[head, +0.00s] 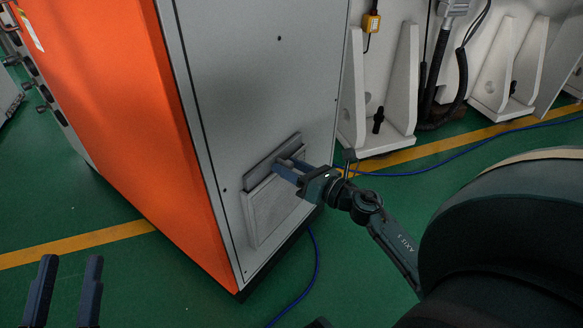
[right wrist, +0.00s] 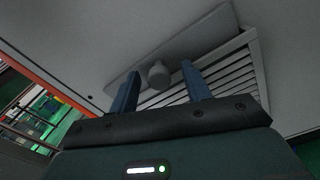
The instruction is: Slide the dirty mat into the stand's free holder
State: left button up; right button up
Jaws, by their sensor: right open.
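No dirty mat and no stand with holders can be made out in either view. A grey plate (head: 262,170) stands at the top of a vent panel (head: 262,217) on the cabinet's grey face. In the right wrist view the plate (right wrist: 205,38) carries a round knob (right wrist: 158,75), and a slatted grille (right wrist: 225,75) shows below it. My right gripper (head: 285,166) is at the plate; in its wrist view the open fingers (right wrist: 160,72) are on either side of the knob, contact unclear. My left gripper (head: 72,260) is open and empty at the lower left.
The cabinet (head: 290,60) has an orange side (head: 130,90) and fills the middle. A blue cable (head: 308,275) lies on the green floor by its foot. White brackets (head: 385,90) stand behind on the right.

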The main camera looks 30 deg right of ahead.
grip_shut()
dwell(0.4)
jog(key=shift+r, duration=0.15)
